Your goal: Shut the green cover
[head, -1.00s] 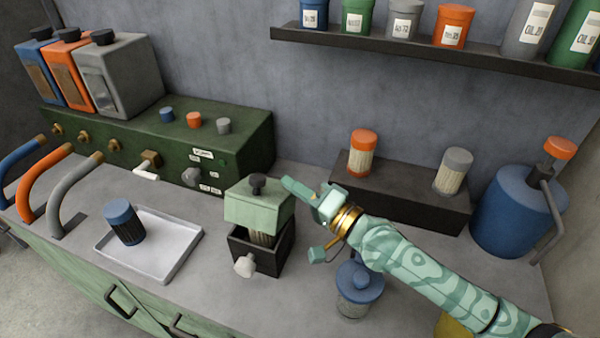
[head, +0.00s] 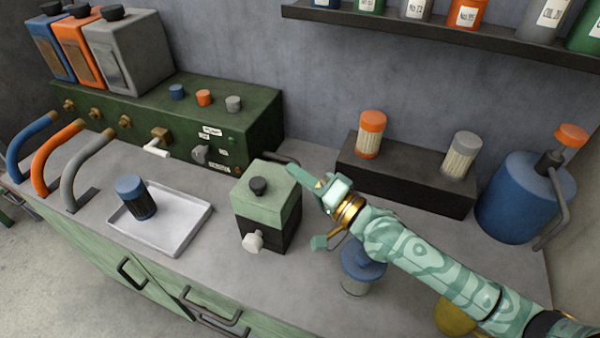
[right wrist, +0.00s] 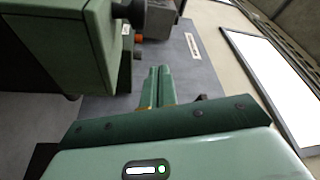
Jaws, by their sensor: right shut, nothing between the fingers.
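The green cover (head: 266,205) sits down on the black box (head: 272,236), with no gap to see between them. It has a black knob (head: 258,186) on top. Whatever is inside the box is hidden. My right gripper (head: 304,178) is just right of the cover, near its top edge, and its fingers are shut and empty. In the right wrist view the closed fingers (right wrist: 158,88) point forward, with the green cover (right wrist: 62,48) to their left and apart from them. My left gripper is not in view.
A white tray (head: 187,229) with a blue-capped filter (head: 136,199) lies left of the box. A blue-lidded jar (head: 362,262) stands beneath my right arm. A dark block (head: 405,184) with two filters and a blue can (head: 515,200) stand at the right.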

